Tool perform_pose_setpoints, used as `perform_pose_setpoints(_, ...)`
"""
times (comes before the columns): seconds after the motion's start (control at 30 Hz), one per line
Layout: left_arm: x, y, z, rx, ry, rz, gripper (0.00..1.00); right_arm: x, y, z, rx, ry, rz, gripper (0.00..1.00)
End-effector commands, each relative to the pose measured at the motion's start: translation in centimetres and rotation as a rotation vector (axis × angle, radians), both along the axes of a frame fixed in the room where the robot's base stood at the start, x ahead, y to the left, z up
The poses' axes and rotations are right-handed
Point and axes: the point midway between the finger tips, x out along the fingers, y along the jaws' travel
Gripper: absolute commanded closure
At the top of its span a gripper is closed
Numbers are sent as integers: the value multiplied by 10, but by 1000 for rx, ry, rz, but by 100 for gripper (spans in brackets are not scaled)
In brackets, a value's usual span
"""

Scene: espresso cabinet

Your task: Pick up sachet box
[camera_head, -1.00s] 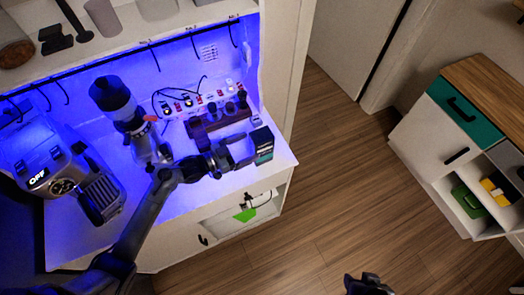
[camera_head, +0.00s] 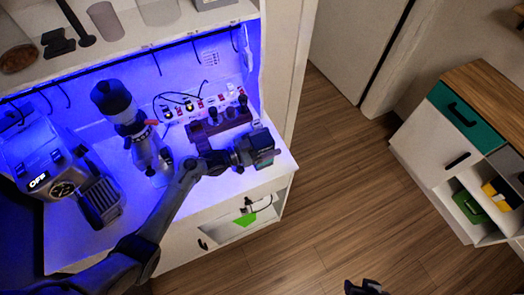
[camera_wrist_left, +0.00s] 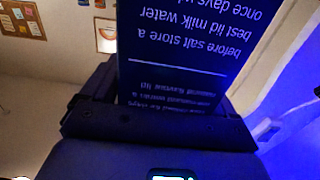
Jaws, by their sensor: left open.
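The sachet box (camera_head: 265,160), dark with a green band, stands near the right front edge of the lit cabinet counter. My left gripper (camera_head: 259,147) is open at the box, its fingers overlapping it and hiding much of it in the head view. In the left wrist view the dark printed face of the sachet box (camera_wrist_left: 185,50) fills the middle, right in front of the gripper's palm; the text is upside down. I cannot tell whether the fingers touch it. A dark part of my right gripper (camera_head: 366,287) shows at the bottom edge; its jaws are unclear.
A dark stand with tampers (camera_head: 220,122) and a power strip (camera_head: 205,103) lie behind the box. A grinder (camera_head: 135,125) and an espresso machine (camera_head: 55,175) stand further left. An overhead shelf (camera_head: 140,38) limits room above.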

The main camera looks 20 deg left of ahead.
Motion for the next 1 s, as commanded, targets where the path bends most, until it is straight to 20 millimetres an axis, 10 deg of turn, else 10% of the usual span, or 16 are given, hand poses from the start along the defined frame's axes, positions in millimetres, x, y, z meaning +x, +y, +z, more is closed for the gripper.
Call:
perform_pose_setpoints(0.13, 0, 0, 0, 0, 0, 0, 12, 0, -1, 0, -5, 0, 4, 57)
perform_pose_setpoints(0.53, 0, 0, 0, 0, 0, 0, 71, 0, -2, 0, -9, 1, 5, 57)
perform_pose_setpoints(1.0, 0, 0, 11, 1, -2, 0, 72, 0, 0, 0, 0, 1, 0, 57)
